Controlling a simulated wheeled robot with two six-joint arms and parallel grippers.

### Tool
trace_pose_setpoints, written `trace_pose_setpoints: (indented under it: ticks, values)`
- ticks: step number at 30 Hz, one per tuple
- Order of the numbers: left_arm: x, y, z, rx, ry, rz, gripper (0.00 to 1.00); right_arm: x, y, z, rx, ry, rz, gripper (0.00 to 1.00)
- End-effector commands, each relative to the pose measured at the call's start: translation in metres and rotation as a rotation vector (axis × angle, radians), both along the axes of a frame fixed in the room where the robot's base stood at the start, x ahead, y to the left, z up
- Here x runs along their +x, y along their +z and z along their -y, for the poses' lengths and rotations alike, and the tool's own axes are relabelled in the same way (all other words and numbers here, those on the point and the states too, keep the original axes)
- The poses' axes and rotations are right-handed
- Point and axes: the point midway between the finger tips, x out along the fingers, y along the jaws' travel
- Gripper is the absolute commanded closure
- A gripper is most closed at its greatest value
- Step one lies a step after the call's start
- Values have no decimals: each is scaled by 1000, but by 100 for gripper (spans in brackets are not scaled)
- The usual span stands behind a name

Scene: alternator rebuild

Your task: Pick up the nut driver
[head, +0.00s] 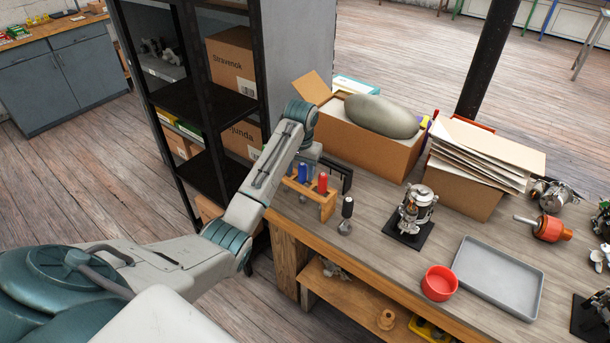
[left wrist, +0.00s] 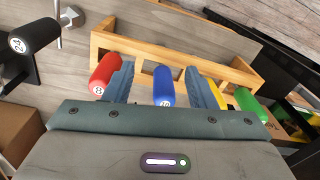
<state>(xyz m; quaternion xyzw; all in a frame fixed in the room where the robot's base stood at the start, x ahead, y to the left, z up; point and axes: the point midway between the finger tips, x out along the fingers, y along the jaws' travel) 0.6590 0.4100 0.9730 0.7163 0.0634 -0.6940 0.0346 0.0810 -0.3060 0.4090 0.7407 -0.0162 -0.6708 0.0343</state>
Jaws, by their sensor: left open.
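Several nut drivers stand in a wooden rack (head: 328,208) at the left end of the bench. A red-handled driver (head: 323,183) and a blue-handled driver (head: 303,172) show in the head view. The left wrist view shows the red handle (left wrist: 104,75), blue handle (left wrist: 163,86), green handle (left wrist: 250,104) and part of a yellow one in the rack (left wrist: 150,48). My left gripper (head: 308,158) is over the rack, its fingertips hard to see from the head. In the left wrist view its open fingers (left wrist: 160,76) lie either side of the blue handle, with visible gaps.
An open cardboard box (head: 370,155) is behind. An alternator part (head: 415,210), red bowl (head: 439,283) and grey tray (head: 498,278) lie farther right. Dark shelving (head: 195,105) stands close left. Some bench front is clear.

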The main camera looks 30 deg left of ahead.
Motion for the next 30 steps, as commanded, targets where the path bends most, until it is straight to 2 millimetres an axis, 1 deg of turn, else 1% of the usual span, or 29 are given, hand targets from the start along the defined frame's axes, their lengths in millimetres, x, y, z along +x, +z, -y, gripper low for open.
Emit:
trace_pose_setpoints:
  ticks: [1, 3, 7, 10, 11, 15, 18, 21, 23, 26, 30]
  values:
    - [9, 16, -5, -9, 11, -3, 49, 0, 1, -1, 2, -1, 0, 64]
    - [18, 32, -11, -21, 23, -11, 49, 0, 1, -3, 3, -1, 1, 64]
    - [28, 51, -18, -38, 39, -22, 49, 1, 1, -2, 2, -1, 1, 64]
    - [31, 54, -20, -45, 44, -29, 49, 1, 2, 1, -2, 1, 1, 64]
    - [31, 52, -20, -46, 45, -30, 49, 1, 2, 3, -3, 1, 1, 64]
    - [31, 29, -20, -47, 45, -33, 49, 1, 5, 7, -7, 2, 1, 64]
    - [31, 16, -19, -47, 45, -33, 49, 1, 11, 8, -9, 3, 0, 64]
    - [31, 6, -19, -46, 45, -31, 49, 1, 12, 8, -9, 3, 0, 64]
    - [31, 3, -19, -46, 45, -29, 49, 1, 13, 8, -8, 2, 0, 64]
    - [32, -5, -18, -46, 45, -32, 49, 1, 20, 8, -8, 2, 0, 64]
    - [32, -25, -16, -48, 44, -34, 49, 1, 36, 8, -8, 2, 0, 64]
